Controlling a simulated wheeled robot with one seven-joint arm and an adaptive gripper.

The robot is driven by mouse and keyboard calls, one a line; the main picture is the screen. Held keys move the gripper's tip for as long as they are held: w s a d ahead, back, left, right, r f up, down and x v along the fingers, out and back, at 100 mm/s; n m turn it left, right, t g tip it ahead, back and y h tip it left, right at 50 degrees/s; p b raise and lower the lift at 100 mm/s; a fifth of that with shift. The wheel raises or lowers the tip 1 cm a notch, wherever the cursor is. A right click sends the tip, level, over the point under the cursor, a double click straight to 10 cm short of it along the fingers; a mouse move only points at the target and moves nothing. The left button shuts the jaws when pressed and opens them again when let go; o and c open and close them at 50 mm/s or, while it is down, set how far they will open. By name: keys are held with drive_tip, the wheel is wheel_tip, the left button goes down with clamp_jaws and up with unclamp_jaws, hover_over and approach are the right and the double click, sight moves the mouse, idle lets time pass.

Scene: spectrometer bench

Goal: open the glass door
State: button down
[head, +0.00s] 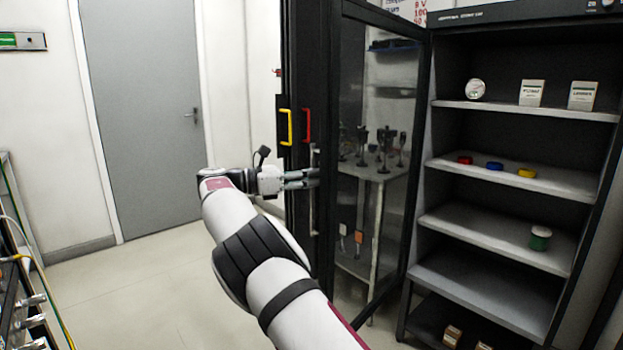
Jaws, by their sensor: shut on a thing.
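The glass door (378,110) has a black frame and stands left of the dark shelf unit. It is swung out at an angle, with its far edge beside the unit's left side, and the shelves are uncovered. My gripper (308,179) reaches from the left to the door's near edge. Its fingers are shut on the door handle (314,160), a thin upright bar partly hidden by the fingers.
The shelf unit (430,215) holds small boxes, coloured pieces and a green-and-white container. Through the glass shows a table (378,176) with dark stands. A yellow handle (286,127) and a red handle (307,125) are above my gripper. Open floor (150,290) lies left.

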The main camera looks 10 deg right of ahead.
idle(0.3)
drive_tip(key=c, duration=1.7)
unclamp_jaws()
